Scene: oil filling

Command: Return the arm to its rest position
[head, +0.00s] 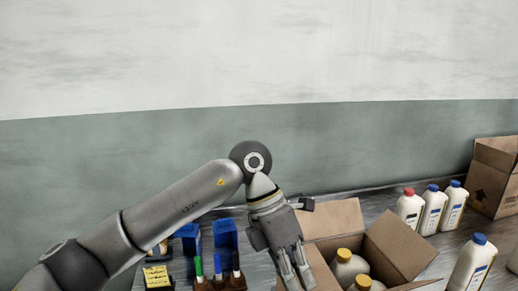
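My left arm (180,200) reaches in from the left and bends down at its wrist. My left gripper (299,279) points down at the left side of an open cardboard box (400,246). Its two fingers look apart with nothing visible between them, and the tips are close to the bottom edge of the view. It covers part of the box's left flaps. My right gripper is not in view.
Yellow-capped bottles (345,268) stand in the box. White bottles with red or blue caps (433,211) stand right of it, one blue-capped bottle (471,266) nearer. Another carton (495,178) is far right. Blue bins (226,235) and markers (217,268) are left.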

